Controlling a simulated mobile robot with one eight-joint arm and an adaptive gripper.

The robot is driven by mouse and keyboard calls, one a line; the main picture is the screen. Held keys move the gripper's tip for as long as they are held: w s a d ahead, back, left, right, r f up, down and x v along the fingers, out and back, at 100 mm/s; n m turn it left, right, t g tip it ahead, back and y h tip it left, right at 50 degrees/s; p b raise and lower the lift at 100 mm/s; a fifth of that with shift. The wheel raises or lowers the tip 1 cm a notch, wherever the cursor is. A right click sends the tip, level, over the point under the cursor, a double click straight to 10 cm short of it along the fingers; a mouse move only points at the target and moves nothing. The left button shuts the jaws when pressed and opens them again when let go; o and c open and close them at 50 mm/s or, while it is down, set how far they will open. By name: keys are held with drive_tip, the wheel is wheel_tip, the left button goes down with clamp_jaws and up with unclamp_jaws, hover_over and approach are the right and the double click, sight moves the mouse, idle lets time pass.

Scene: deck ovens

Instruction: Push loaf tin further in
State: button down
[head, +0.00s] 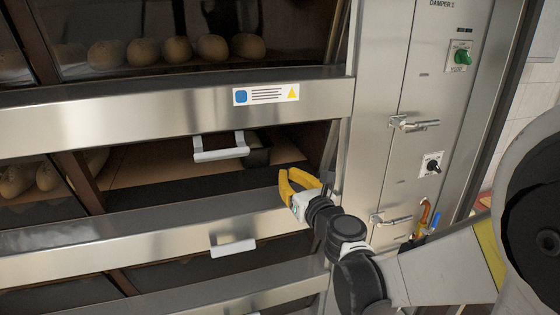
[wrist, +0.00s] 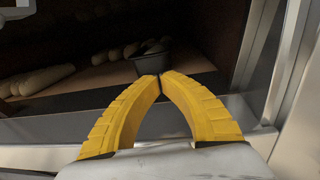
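The loaf tin (head: 257,156) is small and dark and sits on the pale floor of the open oven deck, just right of the deck's handle in the head view. In the wrist view the tin (wrist: 148,66) stands just beyond my fingertips, its lower right part behind them. My gripper (head: 287,174) has yellow fingers and is at the right end of the deck opening. In the wrist view my gripper (wrist: 160,77) has its tips together, with nothing held. I cannot tell whether the tips touch the tin.
The oven handle (head: 221,149) hangs across the upper part of the opening. Long loaves (wrist: 40,80) lie left of the tin in the wrist view. The steel right jamb (wrist: 288,65) is close to my gripper. A control panel (head: 420,110) with levers stands right.

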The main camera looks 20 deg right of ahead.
sight(266, 151)
drive_tip(key=w, duration=0.4)
drive_tip(key=w+a, duration=0.1)
drive_tip(key=w, duration=0.8)
drive_tip(key=shift+w+a, duration=0.1)
drive_tip(key=shift+a, duration=0.1)
drive_tip(key=w, duration=0.2)
drive_tip(key=w+b, duration=0.1)
drive_tip(key=w, duration=0.1)
drive_tip(key=shift+w+a+f, duration=0.1)
drive_tip(key=shift+w+a, duration=0.1)
drive_tip(key=shift+w, duration=0.15)
drive_tip(key=shift+s, duration=0.15)
